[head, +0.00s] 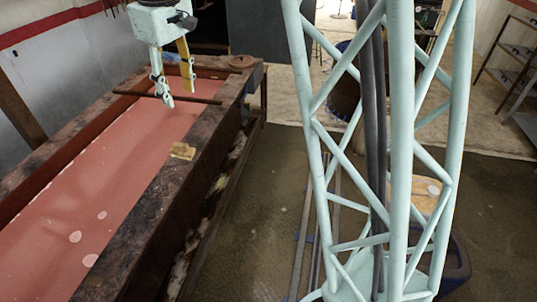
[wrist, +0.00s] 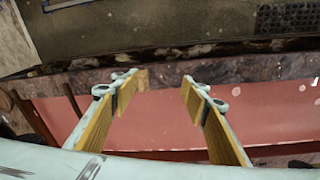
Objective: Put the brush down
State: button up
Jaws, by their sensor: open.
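A small tan block (head: 183,151), which may be the brush, lies on the inner edge of the trough's dark rim; no bristles can be made out. My gripper (head: 180,95) is open and empty, pointing down above the red trough, farther back than the block. In the wrist view the tan block (wrist: 142,79) shows just beyond the left fingertip of my gripper (wrist: 162,77). The two yellow-padded fingers stand well apart with nothing between them. I cannot tell whether the left finger touches the block, but the head view shows them apart.
The long trough (head: 125,225) has a rusty rim and a red inside with several pale spots. A thin dark bar (head: 205,100) crosses it near my gripper. Open floor (head: 255,225) lies right of the trough.

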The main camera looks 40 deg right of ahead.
jog(key=s+r+m, duration=0.1)
jog(key=s+r, duration=0.2)
jog(key=s, duration=0.4)
jog(key=s+r+m+t, duration=0.1)
jog(key=s+r, duration=0.3)
jog(key=s, duration=0.4)
jog(key=s+r+m, duration=0.1)
jog(key=s+r, duration=0.2)
jog(key=s, duration=0.4)
jog(key=s+f+m+t, duration=0.1)
jog(key=s+f+m, duration=0.1)
jog(key=s, duration=1.9)
jog(key=shift+f, duration=0.4)
notch_tip(320, 180, down, 9)
jog(key=b, duration=0.9)
jog(key=shift+r+t, duration=0.15)
jog(key=shift+t, duration=0.15)
